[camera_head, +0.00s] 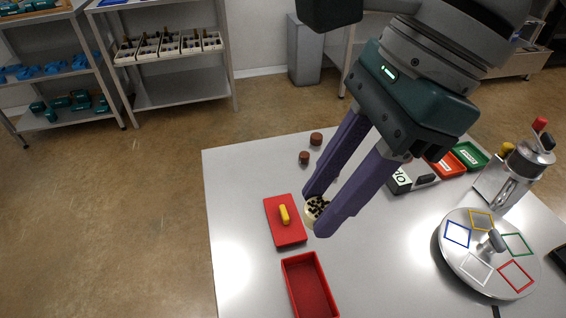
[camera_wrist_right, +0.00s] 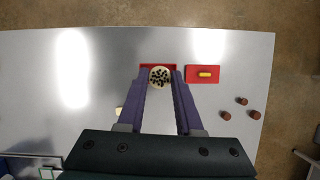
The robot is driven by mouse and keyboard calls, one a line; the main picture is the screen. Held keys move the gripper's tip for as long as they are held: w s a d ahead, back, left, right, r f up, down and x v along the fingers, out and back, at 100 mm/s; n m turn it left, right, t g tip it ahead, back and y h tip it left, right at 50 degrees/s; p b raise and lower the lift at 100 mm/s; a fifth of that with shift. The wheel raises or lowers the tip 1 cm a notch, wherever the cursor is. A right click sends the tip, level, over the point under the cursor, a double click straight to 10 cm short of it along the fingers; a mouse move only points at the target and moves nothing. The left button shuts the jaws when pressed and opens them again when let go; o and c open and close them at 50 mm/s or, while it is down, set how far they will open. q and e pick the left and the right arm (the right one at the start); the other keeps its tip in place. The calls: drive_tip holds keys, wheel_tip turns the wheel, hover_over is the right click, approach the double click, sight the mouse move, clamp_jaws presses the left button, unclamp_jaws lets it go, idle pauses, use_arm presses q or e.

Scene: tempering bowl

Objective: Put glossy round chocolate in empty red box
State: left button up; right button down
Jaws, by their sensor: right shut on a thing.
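My right gripper (camera_head: 318,216) is shut on a round cream piece with dark specks (camera_head: 315,206), held between its fingertips above the table. The piece also shows in the right wrist view (camera_wrist_right: 159,77), in front of part of the open red box (camera_wrist_right: 143,67). In the head view the red box (camera_head: 309,286) is empty where I can see inside, below the held piece in the picture. Small round brown pieces (camera_head: 316,139) stand at the table's far side, and several show in the right wrist view (camera_wrist_right: 242,100). I cannot tell how glossy they are. My left gripper is not in view.
A red lid with a yellow handle (camera_head: 285,235) lies beside the red box. A round turntable with coloured squares (camera_head: 453,262), a metal machine (camera_head: 490,182), and orange and green trays (camera_head: 470,155) are at the right. The table's left side (camera_head: 235,205) is clear.

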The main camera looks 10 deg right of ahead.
drive_tip(key=m, duration=0.1)
drive_tip(key=f+m+t, duration=0.1)
drive_tip(key=m, duration=0.1)
drive_tip(key=shift+d+f+m+t+b, duration=0.2)
drive_tip(key=shift+f+m+t+b, duration=0.1)
drive_tip(key=shift+m, duration=0.1)
drive_tip(key=b, duration=0.5)
hover_over(303, 293)
drive_tip(key=d, duration=0.1)
drive_tip(key=shift+h, duration=0.3)
drive_tip(key=f, duration=1.5)
drive_tip(key=shift+s+d+f, duration=0.1)
drive_tip(key=shift+s+f, duration=0.2)
drive_tip(key=shift+f, duration=0.05)
wheel_tip(303, 293, down, 4)
drive_tip(key=shift+f+b, duration=0.1)
drive_tip(key=shift+b, duration=0.7)
drive_tip(key=c, duration=0.8)
unclamp_jaws()
drive_tip(key=shift+c, duration=0.2)
